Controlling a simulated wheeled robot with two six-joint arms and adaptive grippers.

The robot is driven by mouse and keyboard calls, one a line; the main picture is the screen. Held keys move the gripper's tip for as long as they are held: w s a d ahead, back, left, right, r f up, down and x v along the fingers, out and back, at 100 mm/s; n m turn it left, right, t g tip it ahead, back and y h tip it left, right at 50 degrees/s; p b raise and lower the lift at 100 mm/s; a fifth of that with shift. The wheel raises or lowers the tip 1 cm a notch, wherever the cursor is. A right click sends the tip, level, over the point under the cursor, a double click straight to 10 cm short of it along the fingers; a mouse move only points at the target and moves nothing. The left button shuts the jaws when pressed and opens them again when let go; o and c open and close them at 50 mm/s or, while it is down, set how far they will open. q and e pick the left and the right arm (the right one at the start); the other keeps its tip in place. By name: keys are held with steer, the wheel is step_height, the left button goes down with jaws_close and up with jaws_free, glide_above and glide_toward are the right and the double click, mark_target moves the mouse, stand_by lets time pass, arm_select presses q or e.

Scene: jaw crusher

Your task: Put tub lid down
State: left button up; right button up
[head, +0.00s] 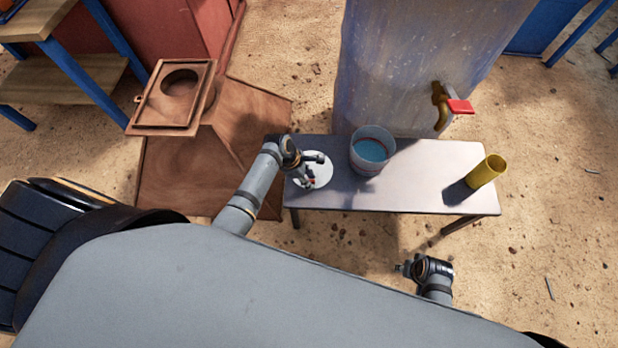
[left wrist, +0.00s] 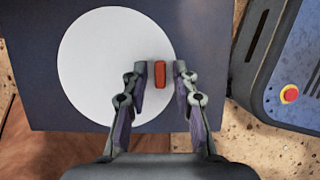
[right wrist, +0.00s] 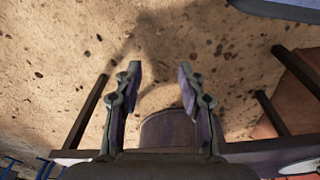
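The tub lid (head: 322,178) is a white disc at the left end of the metal table. In the left wrist view the lid (left wrist: 105,65) shows its red handle (left wrist: 160,75). My left gripper (left wrist: 161,70) is open, its fingers on either side of the handle with a gap at each side. In the head view my left gripper (head: 309,174) is over the lid. The tub (head: 366,163), translucent with blue contents, stands uncovered on the table to the right of the lid. My right gripper (right wrist: 160,75) is open and empty, off the table's front edge in the head view (head: 402,268).
The table (head: 420,180) has bare room between the tub and a yellow cup (head: 486,171) at its right end. A large barrel (head: 400,70) with a brass, red-handled tap (head: 445,105) stands behind. A rusty crusher part (head: 175,95) is at left.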

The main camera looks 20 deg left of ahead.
arm_select(q)
steer(key=shift+a+r, duration=0.15)
steer(key=shift+r, duration=0.35)
steer(key=p+v, duration=0.5)
steer(key=v, duration=0.6)
arm_select(e)
steer(key=s+d+f, duration=0.2)
steer(key=s+f, duration=0.5)
steer(key=f, duration=0.1)
steer(key=shift+d+f, duration=0.3)
steer(key=shift+d, duration=0.1)
arm_select(q)
steer(key=shift+s+a+r, duration=0.1)
